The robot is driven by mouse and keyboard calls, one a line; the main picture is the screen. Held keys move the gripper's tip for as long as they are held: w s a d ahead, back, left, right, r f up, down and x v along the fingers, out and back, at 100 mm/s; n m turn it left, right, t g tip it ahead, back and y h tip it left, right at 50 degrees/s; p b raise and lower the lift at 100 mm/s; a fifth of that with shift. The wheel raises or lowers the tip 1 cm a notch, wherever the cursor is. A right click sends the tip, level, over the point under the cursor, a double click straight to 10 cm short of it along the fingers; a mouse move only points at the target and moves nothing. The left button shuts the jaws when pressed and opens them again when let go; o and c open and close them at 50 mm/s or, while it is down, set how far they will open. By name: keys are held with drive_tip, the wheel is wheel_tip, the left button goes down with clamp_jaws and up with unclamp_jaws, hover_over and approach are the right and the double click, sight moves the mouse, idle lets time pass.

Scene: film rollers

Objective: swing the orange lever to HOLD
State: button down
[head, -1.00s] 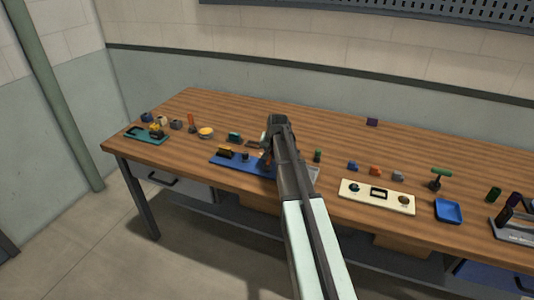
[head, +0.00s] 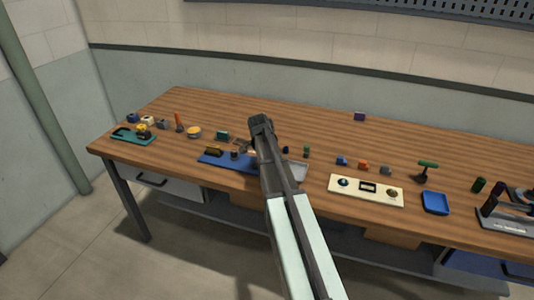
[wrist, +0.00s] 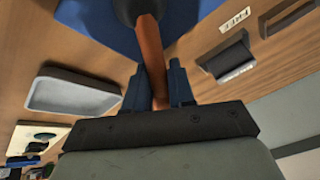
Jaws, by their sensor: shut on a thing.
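The orange lever (wrist: 151,50) runs between my gripper's two dark blue fingers (wrist: 158,84) in the wrist view, and the fingers are shut on it. Its upper end in that view meets a dark round part on the blue board (wrist: 90,18). In the head view the blue board (head: 212,160) lies near the table's front edge. My gripper (head: 260,122) and arm cover its right part and hide most of the lever. A small pale label (wrist: 237,20) and a dark block with pale lettering (wrist: 232,58) show in the wrist view; I cannot read HOLD on either.
A grey tray (wrist: 75,95) lies beside the board; it also shows in the head view (head: 298,169). A cream panel (head: 350,196) and blue tray (head: 435,203) are to the right. The table's back middle is mostly clear.

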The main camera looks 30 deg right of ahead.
drive_tip(key=shift+d+r+m, duration=0.15)
drive_tip(key=shift+d+m, duration=0.15)
drive_tip(key=shift+m, duration=0.1)
drive_tip(key=c, duration=1.1)
unclamp_jaws()
drive_tip(key=shift+s, duration=0.1)
drive_tip(key=shift+a, duration=0.1)
drive_tip(key=shift+s, duration=0.1)
drive_tip(key=v, duration=1.3)
drive_tip(key=shift+a+r, duration=0.25)
drive_tip(key=shift+a+f, duration=0.1)
